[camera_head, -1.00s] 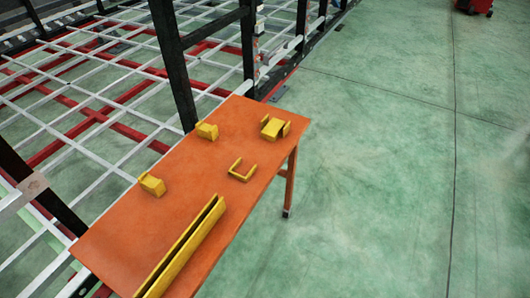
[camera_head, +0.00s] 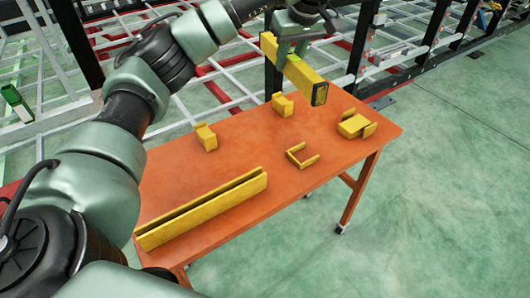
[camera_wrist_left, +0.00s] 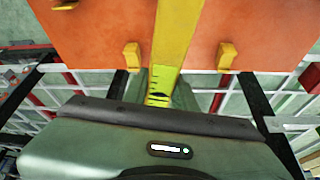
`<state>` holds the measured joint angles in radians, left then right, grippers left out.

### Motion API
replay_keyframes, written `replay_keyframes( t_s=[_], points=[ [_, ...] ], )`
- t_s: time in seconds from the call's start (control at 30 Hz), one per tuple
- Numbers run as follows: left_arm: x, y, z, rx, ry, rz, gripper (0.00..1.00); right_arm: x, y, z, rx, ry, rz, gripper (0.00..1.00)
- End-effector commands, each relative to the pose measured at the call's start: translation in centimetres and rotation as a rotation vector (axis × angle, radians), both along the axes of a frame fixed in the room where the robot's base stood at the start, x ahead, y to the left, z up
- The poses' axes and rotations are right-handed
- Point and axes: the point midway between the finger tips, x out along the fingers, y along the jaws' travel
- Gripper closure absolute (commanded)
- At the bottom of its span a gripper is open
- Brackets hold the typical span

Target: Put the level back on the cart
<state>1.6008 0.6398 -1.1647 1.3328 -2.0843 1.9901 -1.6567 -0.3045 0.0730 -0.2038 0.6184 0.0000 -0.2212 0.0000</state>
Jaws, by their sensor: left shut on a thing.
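The level (camera_head: 305,78) is a yellow bar with a dark end. My left gripper (camera_head: 291,46) is shut on it and holds it in the air above the far edge of the orange cart (camera_head: 245,180). In the left wrist view, the level (camera_wrist_left: 178,35) runs up from the gripper (camera_wrist_left: 160,88) across the orange cart top (camera_wrist_left: 95,25). My right gripper is not in view.
A long yellow channel (camera_head: 205,208) lies along the cart's near left. Yellow brackets (camera_head: 205,137) (camera_head: 283,105), a U-shaped piece (camera_head: 302,158) and a yellow holder (camera_head: 355,125) are on the top. The trailer frame (camera_head: 95,70) is behind; green floor (camera_head: 450,190) is clear at right.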

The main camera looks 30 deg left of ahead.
Motion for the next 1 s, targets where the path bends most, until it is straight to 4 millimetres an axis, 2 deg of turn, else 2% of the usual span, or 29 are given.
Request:
replay_keyframes(
  t_s=[0.03, 0.1, 0.2, 0.3, 0.47, 0.8, 1.0],
  points=[
    [-0.3, 1.6, -2.4, 0.000, 0.003, 0.050, 1.00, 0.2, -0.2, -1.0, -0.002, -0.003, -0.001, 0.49],
    [-0.7, 3.2, -4.2, 0.000, 0.001, 0.108, 1.00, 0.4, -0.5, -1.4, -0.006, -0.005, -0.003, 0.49],
    [-1.2, 4.8, -5.7, 0.000, -0.001, 0.165, 1.00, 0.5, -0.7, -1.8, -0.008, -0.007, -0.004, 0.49],
    [-1.4, 5.6, -6.7, -0.001, -0.002, 0.194, 1.00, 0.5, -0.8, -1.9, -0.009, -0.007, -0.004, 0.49],
    [-1.6, 5.8, -9.7, 0.000, 0.003, 0.198, 1.00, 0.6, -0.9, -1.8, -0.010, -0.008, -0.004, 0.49],
    [-1.6, 5.7, -18.6, -0.001, 0.003, 0.197, 1.00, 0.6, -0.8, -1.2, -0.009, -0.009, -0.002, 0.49],
    [-1.5, 5.7, -21.6, -0.002, -0.001, 0.198, 1.00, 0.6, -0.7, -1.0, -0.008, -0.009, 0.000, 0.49]
  ],
)
